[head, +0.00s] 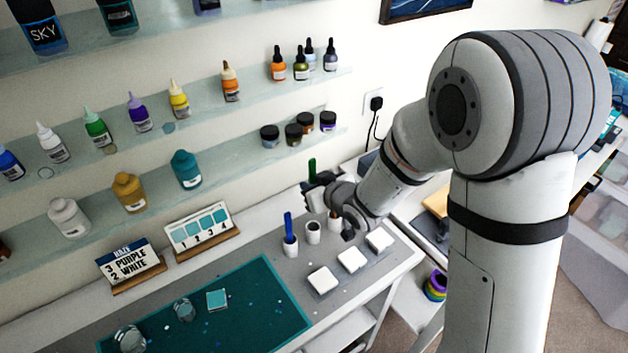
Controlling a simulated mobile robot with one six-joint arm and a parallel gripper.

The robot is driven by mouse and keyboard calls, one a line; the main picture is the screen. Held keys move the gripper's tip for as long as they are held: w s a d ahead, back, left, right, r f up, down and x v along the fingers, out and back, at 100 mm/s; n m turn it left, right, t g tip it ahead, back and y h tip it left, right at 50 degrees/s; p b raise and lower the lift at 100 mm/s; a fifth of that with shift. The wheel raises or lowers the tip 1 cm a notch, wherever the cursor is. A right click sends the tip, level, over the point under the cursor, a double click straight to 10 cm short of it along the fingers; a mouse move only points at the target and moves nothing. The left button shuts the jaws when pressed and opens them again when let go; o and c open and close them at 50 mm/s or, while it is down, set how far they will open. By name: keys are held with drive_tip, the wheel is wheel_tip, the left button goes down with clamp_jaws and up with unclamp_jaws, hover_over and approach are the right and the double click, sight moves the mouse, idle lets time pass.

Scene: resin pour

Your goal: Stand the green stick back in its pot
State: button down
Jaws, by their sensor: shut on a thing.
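The green stick (312,167) stands roughly upright at my gripper (316,189), above the back of the bench. My gripper is shut on it; the fingertips are small and partly hidden in this view. Several small white pots stand in a row below. The left pot (291,250) holds a blue stick (288,225). The middle pot (313,236) shows a dark, empty opening and lies below and slightly left of my gripper. A third pot (334,225) is partly covered by my arm, with something orange-brown at its top.
White square blocks (351,259) lie in front of the pots. A teal mat (250,320) with clear cups (184,309) covers the bench's left. Two cards on wooden stands (200,232) are at the back. Glass shelves (240,165) with bottles hang above, close behind my gripper.

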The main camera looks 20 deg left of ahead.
drive_tip(key=shift+w+f+b, duration=0.1)
drive_tip(key=shift+f+b, duration=1.8)
drive_tip(key=shift+f, duration=1.2)
wheel_tip(320, 180, down, 5)
drive_tip(key=b, duration=0.5)
drive_tip(key=shift+r, duration=0.1)
drive_tip(key=c, duration=1.3)
unclamp_jaws()
drive_tip(key=shift+c, duration=0.2)
drive_tip(key=shift+d, duration=0.1)
drive_tip(key=b+v, duration=0.1)
drive_tip(key=v, duration=0.6)
drive_tip(key=shift+s+d, duration=0.15)
drive_tip(key=shift+s, duration=0.05)
drive_tip(key=shift+r, duration=0.15)
